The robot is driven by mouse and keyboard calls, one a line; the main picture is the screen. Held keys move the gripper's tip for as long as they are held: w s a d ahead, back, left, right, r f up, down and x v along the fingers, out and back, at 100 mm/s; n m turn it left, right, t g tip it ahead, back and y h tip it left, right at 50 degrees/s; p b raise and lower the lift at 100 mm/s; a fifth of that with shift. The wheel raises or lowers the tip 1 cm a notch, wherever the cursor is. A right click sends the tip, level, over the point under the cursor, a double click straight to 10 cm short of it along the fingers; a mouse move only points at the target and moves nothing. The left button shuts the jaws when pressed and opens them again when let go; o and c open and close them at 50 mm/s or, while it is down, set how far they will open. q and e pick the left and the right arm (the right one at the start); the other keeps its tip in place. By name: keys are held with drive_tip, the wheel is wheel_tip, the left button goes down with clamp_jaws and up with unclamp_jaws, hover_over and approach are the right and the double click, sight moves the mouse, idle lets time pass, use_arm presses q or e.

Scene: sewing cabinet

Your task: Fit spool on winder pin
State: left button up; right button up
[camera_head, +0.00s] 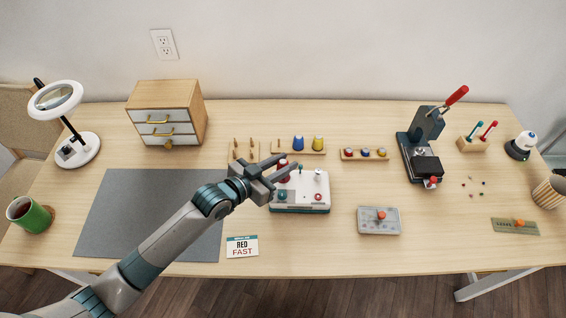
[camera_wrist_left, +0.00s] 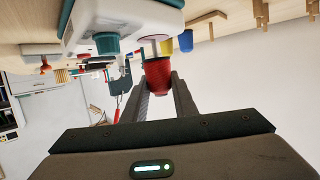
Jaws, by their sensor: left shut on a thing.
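My left gripper (camera_head: 288,172) is shut on the red spool (camera_wrist_left: 158,74), which sits between its fingertips in the left wrist view. In the head view the fingers mostly cover the spool (camera_head: 283,170). The white winder with a teal base (camera_head: 300,205) stands mid-table under and beside the fingertips; it also shows in the left wrist view (camera_wrist_left: 125,14). There, a pale pinkish disc with a stem (camera_wrist_left: 153,40) lies close to the spool's end. I cannot tell whether they touch or whether the spool is around a pin. My right gripper is out of view.
A wooden rack holds blue (camera_head: 298,143) and yellow (camera_head: 318,143) spools behind the winder. A "RED FAST" card (camera_head: 242,246) lies in front. A bobbin tray (camera_head: 365,155), a press (camera_head: 420,150) and a grey case (camera_head: 379,221) stand right; a grey mat (camera_head: 130,215) lies left.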

use_arm(q)
drive_tip(key=shift+f+b, duration=0.55)
drive_tip(key=shift+f, duration=0.65)
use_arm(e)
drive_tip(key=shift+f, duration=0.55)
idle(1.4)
use_arm(q)
drive_tip(key=o, duration=1.1)
drive_tip(key=shift+s+a, duration=0.15)
drive_tip(key=shift+a, duration=0.05)
drive_tip(key=shift+b+v, duration=1.6)
drive_tip(key=shift+v, duration=6.85)
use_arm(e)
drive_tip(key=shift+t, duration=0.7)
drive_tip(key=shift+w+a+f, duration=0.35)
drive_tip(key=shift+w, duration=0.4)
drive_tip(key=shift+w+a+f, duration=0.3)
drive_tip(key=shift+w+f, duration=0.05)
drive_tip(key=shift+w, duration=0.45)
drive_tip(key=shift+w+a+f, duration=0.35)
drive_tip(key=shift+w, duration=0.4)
